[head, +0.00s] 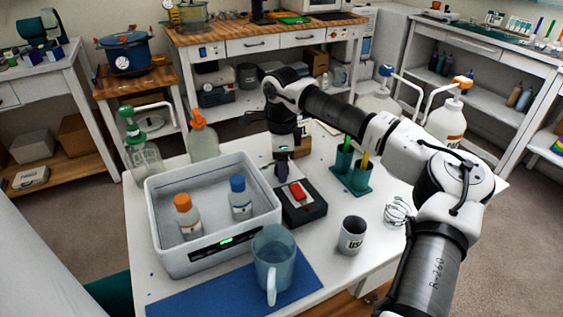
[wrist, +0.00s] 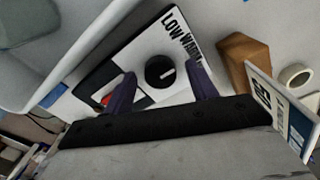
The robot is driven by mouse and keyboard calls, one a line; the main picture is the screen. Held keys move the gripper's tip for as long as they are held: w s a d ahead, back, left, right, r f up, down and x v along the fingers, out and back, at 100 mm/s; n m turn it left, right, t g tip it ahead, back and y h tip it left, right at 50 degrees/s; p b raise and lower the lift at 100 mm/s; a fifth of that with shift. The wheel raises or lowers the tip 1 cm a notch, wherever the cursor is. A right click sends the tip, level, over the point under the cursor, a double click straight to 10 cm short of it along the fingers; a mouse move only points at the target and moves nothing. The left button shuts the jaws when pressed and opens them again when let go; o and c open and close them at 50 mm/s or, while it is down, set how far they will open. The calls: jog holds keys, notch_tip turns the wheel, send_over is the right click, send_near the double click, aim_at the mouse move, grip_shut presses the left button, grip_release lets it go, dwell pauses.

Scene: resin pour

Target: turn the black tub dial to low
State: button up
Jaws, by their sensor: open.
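The black dial (wrist: 160,71) sits on a white panel (wrist: 150,42) of a black control box. LOW and WARM are printed above and to the right of it. A white mark on the dial points roughly right, below the word WARM. My gripper (wrist: 162,72) is open, with one purple finger on each side of the dial; I cannot tell whether they touch it. In the head view my gripper (head: 283,168) is down at the far side of the black box (head: 304,213) with the red switch (head: 298,191). The dial is hidden there.
A white tub (head: 165,232) holding an orange-capped and a blue-capped bottle stands close left of the box. A clear jug (head: 272,258) is in front on a blue mat (head: 200,300).

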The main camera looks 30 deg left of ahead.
jog(key=shift+c, duration=0.5)
jog(key=c, duration=0.9)
jog(key=shift+n, duration=0.4)
jog(key=n, duration=0.4)
jog(key=shift+r+n+p, duration=0.1)
jog(key=shift+n+p, duration=0.2)
jog(key=shift+p, duration=0.05)
jog(key=shift+n, duration=2.2)
jog(key=o, duration=1)
